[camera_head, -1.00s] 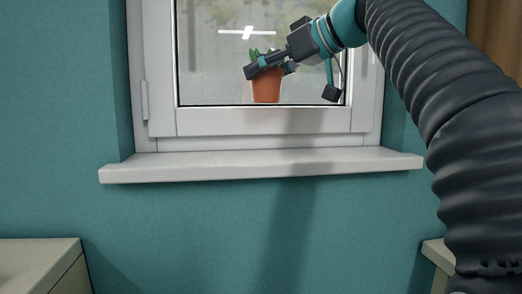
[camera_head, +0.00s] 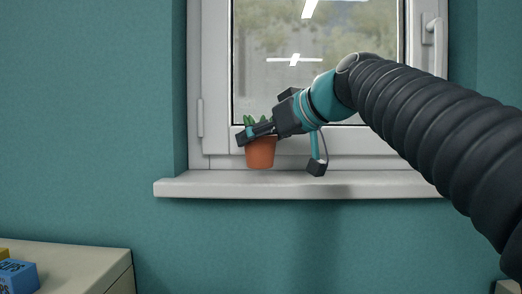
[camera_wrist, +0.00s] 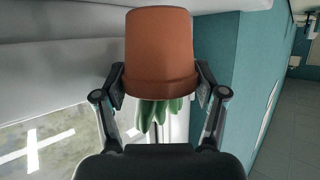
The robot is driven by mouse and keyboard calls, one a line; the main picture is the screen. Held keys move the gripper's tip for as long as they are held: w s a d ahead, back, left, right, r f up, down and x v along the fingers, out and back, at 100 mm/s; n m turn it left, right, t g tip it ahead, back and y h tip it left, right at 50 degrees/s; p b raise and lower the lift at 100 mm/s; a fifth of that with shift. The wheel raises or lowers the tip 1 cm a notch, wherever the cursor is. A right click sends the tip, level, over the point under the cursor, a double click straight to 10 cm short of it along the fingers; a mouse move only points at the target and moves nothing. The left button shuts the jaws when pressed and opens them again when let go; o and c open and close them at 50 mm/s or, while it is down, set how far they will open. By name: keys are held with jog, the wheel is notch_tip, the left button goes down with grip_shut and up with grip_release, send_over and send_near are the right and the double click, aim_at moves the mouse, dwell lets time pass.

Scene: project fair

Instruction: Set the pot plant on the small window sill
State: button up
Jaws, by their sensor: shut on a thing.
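The pot plant (camera_head: 261,153) is a terracotta pot with short green leaves. My gripper (camera_head: 256,134) is shut on it near the rim and holds it upright in the head view. The pot's base shows just above the top of the white window sill (camera_head: 227,188), over its left part; I cannot tell whether it touches. In the wrist view the pot (camera_wrist: 158,45) appears upside down between the two fingers of my gripper (camera_wrist: 160,82), with the leaves hanging towards the palm.
The window frame (camera_head: 209,145) rises behind the sill, with a handle (camera_head: 431,32) at right. A pale cabinet (camera_head: 90,262) with a blue block (camera_head: 18,275) stands at lower left. The sill's visible top is otherwise clear.

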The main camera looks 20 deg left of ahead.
jog(key=shift+f, duration=0.9)
jog(key=shift+f, duration=0.1)
jog(key=o, duration=1.3)
jog(key=v, duration=1.2)
jog(key=shift+b, duration=0.3)
